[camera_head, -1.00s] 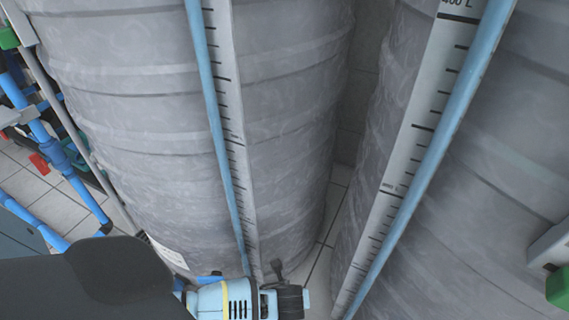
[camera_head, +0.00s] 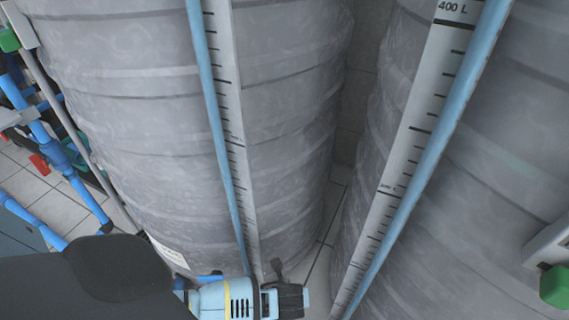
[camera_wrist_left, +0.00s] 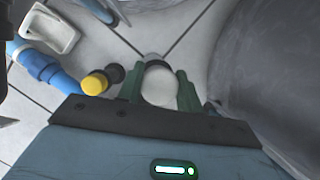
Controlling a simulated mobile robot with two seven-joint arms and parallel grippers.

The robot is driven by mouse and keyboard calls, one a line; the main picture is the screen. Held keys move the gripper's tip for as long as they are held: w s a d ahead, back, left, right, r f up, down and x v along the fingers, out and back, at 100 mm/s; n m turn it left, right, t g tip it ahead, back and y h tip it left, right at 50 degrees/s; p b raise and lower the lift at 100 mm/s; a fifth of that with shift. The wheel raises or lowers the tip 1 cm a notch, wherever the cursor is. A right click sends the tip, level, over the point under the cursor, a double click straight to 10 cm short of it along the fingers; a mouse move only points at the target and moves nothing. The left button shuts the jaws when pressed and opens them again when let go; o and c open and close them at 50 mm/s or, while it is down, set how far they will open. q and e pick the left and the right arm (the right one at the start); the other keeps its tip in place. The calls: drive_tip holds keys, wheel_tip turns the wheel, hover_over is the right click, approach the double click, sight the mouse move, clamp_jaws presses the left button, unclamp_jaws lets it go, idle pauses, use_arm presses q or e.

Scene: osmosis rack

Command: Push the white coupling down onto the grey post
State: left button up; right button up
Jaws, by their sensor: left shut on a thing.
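In the left wrist view the white coupling (camera_wrist_left: 159,86) is a pale round piece between the two green fingers of my left gripper (camera_wrist_left: 159,92). The fingers are shut on its sides. A narrow grey rim shows at the coupling's far edge; I cannot tell whether it belongs to the grey post. The post is otherwise hidden, so how far the coupling sits on it cannot be seen. In the head view my left gripper and the coupling cannot be made out. My right gripper is in neither view.
Two large grey tanks (camera_head: 290,110) with measuring strips fill the head view. A light blue unit with a yellow band (camera_head: 226,296) shows at the bottom. In the wrist view a yellow cap (camera_wrist_left: 95,83) and blue pipe (camera_wrist_left: 40,64) lie left of the fingers, a tank wall (camera_wrist_left: 265,75) right.

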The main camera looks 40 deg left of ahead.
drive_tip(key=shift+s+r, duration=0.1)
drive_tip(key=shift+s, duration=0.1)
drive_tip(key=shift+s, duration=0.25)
use_arm(q)
drive_tip(key=shift+f, duration=0.3)
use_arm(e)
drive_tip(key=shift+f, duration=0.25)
use_arm(q)
drive_tip(key=shift+c, duration=0.2)
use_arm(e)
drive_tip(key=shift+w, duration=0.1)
use_arm(q)
drive_tip(key=o, duration=1)
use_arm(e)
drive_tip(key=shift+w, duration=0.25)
use_arm(q)
drive_tip(key=p+v, duration=0.4)
drive_tip(key=v, duration=0.3)
drive_tip(key=shift+s+d+r, duration=0.1)
drive_tip(key=shift+s+r, duration=0.05)
drive_tip(key=shift+r, duration=0.15)
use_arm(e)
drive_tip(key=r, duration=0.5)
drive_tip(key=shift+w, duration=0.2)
